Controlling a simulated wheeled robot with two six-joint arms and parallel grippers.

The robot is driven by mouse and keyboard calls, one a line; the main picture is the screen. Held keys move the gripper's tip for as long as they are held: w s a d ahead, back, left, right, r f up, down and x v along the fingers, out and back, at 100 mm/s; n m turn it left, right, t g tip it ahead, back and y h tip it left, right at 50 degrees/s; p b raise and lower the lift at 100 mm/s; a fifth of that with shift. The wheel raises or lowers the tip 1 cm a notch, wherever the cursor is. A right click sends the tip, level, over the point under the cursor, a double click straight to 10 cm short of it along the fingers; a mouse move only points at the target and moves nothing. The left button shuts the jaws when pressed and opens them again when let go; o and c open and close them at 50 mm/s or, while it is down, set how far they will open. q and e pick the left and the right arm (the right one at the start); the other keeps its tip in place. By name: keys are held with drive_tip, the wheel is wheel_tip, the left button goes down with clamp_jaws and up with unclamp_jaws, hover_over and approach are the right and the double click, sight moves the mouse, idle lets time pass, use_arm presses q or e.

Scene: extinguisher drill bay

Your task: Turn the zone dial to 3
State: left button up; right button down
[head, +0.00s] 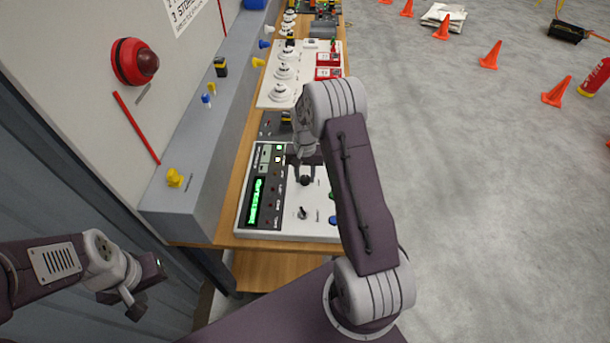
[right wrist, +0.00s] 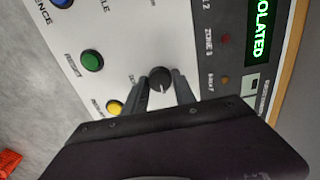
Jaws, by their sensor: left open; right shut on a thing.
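The zone dial (right wrist: 161,80) is a small dark round knob with a pale pointer line on the white face of the control panel (head: 290,230). My right gripper (right wrist: 168,84) is shut on the dial, one finger on each side of it. In the head view the dial (head: 305,180) shows as a dark knob under the right gripper (head: 305,168). The dial's number marks are hidden or too small to read. My left gripper (head: 135,305) is open and empty, low at the left, away from the panel.
The panel has a green lit display (head: 255,200), a small toggle or key (head: 302,213), and green (right wrist: 92,62), yellow (right wrist: 115,107) and blue buttons beside the dial. White detectors (head: 281,91) stand on a board further back. A grey ledge (head: 200,150) runs along the left.

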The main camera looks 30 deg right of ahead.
sight(305, 178)
drive_tip(key=shift+w, duration=0.1)
idle(0.3)
drive_tip(key=c, duration=1)
unclamp_jaws()
wheel_tip(305, 178, up, 9)
drive_tip(key=shift+r+b, duration=0.1)
drive_tip(key=shift+b, duration=0.65)
